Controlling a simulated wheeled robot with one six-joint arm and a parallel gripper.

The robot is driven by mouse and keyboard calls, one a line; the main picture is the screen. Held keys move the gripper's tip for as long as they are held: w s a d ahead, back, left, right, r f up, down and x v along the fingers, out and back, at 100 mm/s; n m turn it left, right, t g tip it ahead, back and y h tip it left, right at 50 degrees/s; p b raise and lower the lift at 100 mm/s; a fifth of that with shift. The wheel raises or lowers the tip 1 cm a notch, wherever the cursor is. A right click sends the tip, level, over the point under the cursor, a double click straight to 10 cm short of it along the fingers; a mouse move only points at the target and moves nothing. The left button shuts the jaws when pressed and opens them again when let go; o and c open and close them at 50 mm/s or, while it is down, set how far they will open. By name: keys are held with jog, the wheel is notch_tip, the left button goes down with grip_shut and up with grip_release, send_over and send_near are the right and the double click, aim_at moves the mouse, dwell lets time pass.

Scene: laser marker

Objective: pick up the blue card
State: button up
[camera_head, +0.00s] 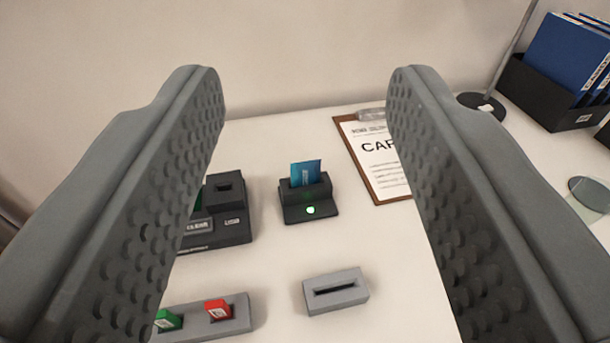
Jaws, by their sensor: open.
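My gripper (305,85) is open and empty, with one wide, studded grey finger at each side of the view. The card appears between the two fingers in the picture, beyond them and apart from both.
A black device (222,222) stands left of the holder, partly behind the left finger. In front are a grey slotted block (335,291) and a grey rack (230,318) with a green piece (168,320) and a red piece (217,308). A clipboard (378,187) lies right; blue binders (568,58) stand behind.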

jog(key=o, duration=0.5)
jog(key=shift+w, duration=0.1)
jog(key=shift+o, duration=0.6)
jog(key=w+f+g, duration=0.2)
jog(key=w+g, duration=0.1)
jog(key=w, duration=0.3)
jog(key=w+f+n+g, duration=0.1)
jog(key=w+f+g, duration=0.1)
jog(key=w+g, duration=0.2)
jog(key=w, duration=0.3)
jog(key=n+g, duration=0.2)
jog(key=g, duration=0.8)
send_over(306, 170)
jog(key=f, duration=2)
jog(key=shift+s+f, duration=0.3)
jog(key=shift+f, duration=0.05)
jog(key=shift+w+f, duration=0.2)
jog(key=shift+f, duration=1.15)
jog(key=shift+w+f, duration=0.2)
jog(key=shift+f, duration=1.1)
